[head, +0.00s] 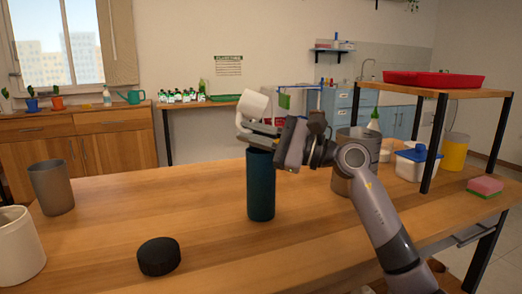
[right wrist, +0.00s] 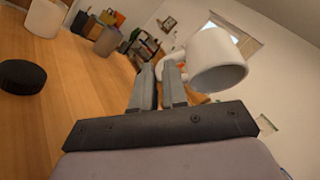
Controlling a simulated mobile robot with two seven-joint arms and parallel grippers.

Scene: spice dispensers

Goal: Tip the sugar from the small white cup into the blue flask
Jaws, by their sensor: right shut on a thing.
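The small white cup (head: 252,104) is held in the air above the blue flask (head: 260,187) and looks tilted. My right gripper (head: 258,131) is shut on it, seemingly at its handle. In the right wrist view the cup (right wrist: 214,60) sits beside the fingertips (right wrist: 160,76) with its rim toward the lower right. The flask stands upright on the wooden table, its mouth hidden or nearly so under the gripper. I cannot see any sugar. My left gripper is not in view.
A black lid (head: 158,256) lies front left of the flask. A grey-brown cup (head: 51,187) and a white container (head: 18,246) stand at the left. A metal pot (head: 342,178) is behind my right arm, near a raised shelf with a red tray (head: 432,79).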

